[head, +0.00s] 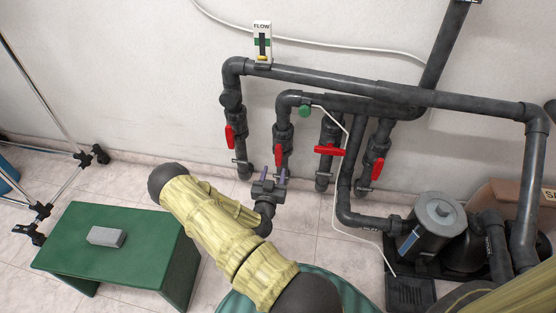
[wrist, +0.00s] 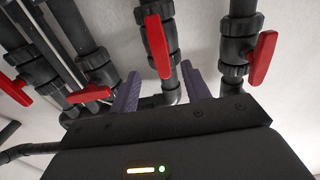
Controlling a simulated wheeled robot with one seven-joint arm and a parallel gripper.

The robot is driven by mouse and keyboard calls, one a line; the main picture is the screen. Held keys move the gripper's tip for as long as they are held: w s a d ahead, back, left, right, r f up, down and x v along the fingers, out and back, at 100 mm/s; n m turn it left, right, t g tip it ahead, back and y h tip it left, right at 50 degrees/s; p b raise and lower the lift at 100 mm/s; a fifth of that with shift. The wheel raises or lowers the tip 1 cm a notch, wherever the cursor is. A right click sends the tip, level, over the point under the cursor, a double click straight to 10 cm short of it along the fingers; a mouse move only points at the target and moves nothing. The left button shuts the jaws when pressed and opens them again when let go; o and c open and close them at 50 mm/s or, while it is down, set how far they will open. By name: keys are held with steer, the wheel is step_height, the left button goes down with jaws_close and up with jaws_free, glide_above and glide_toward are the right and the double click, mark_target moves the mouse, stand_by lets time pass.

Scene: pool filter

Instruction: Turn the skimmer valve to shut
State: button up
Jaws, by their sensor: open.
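Several valves with red handles sit on the dark pipes by the wall; I see no readable label saying which is the skimmer valve. In the head view the leftmost handle (head: 229,136) and second handle (head: 279,155) run along their pipes. The third handle (head: 330,150) lies across its pipe, and the rightmost (head: 378,168) is near upright, slightly tilted. My gripper (head: 274,175) is open and empty, low in front of the second valve. In the wrist view, where left-right order is reversed, the second handle (wrist: 157,45) appears between and beyond my purple fingers (wrist: 163,72). Contact is not visible.
A flow gauge (head: 262,42) sits on the upper pipe. The first handle (wrist: 263,57) is close beside my fingers in the wrist view. A pump (head: 435,225) stands at right, with a thin white cable hanging nearby. A green bench (head: 65,250) holding a grey block (head: 106,237) is at left.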

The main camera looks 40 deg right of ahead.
mark_target(278, 157)
steer(key=b+x, duration=0.2)
steer(key=x, duration=0.6)
steer(key=shift+w+d, duration=0.15)
steer(key=shift+w, duration=0.05)
steer(key=c, duration=1)
